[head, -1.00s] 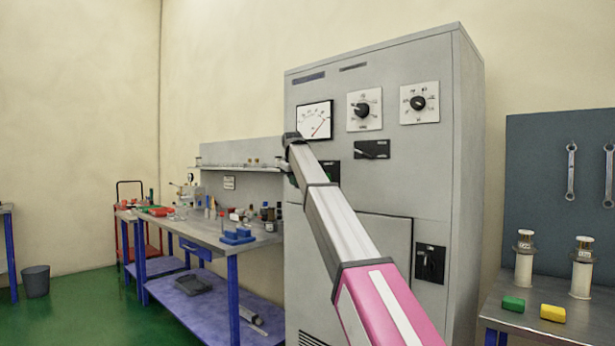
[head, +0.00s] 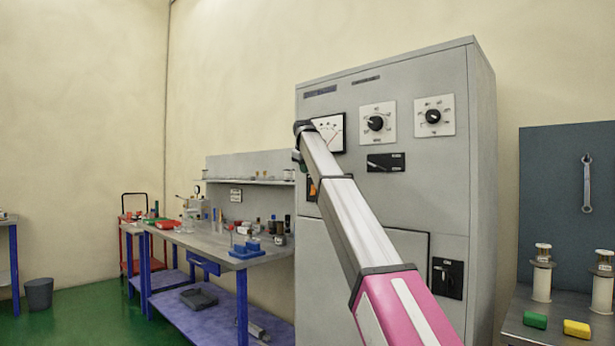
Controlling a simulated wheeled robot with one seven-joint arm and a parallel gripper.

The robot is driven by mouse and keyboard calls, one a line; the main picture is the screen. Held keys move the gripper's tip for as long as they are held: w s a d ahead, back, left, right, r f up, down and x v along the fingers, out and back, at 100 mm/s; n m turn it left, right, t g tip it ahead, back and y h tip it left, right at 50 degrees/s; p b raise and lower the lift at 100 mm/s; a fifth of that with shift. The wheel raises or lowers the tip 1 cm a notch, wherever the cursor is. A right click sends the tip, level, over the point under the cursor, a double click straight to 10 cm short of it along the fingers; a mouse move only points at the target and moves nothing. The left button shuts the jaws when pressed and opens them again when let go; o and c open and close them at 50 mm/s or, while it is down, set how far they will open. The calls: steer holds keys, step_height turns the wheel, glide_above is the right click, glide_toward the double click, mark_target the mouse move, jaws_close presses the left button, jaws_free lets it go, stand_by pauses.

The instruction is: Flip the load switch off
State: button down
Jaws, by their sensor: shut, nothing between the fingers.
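The tall grey cabinet (head: 395,215) carries the controls, and I cannot read their labels. A black panel with a lever lying sideways (head: 385,162) sits below two dials. A dark switch with an orange part (head: 312,188) shows left of my arm, which hides the rest of it. I cannot tell which is the load switch. My arm reaches up from the bottom right, its far visible joint overlapping the gauge's left edge. My gripper cannot be made out; it is hidden beyond that joint.
A white gauge (head: 337,134) and two dials (head: 378,123) (head: 434,116) are at the cabinet's top. A cluttered workbench (head: 190,238) stands left. At right, a table (head: 515,322) holds green and yellow blocks and insulators. Green floor (head: 110,310) is open at left.

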mark_target(312, 191)
steer(key=shift+w+d+f, duration=0.35)
steer(key=shift+w+f, duration=0.9)
steer(key=shift+f, duration=0.2)
steer(key=shift+w+d+f, duration=0.35)
steer(key=shift+w+f, duration=0.9)
steer(key=shift+f, duration=0.15)
steer(key=shift+w+d+f, duration=0.35)
steer(key=shift+w+f, duration=0.9)
steer(key=shift+f, duration=0.2)
steer(key=shift+d+f+t, duration=0.1)
steer(key=shift+f+t, duration=0.1)
steer(key=shift+t, duration=0.1)
steer(key=shift+w, duration=0.1)
steer(key=shift+r, duration=0.9)
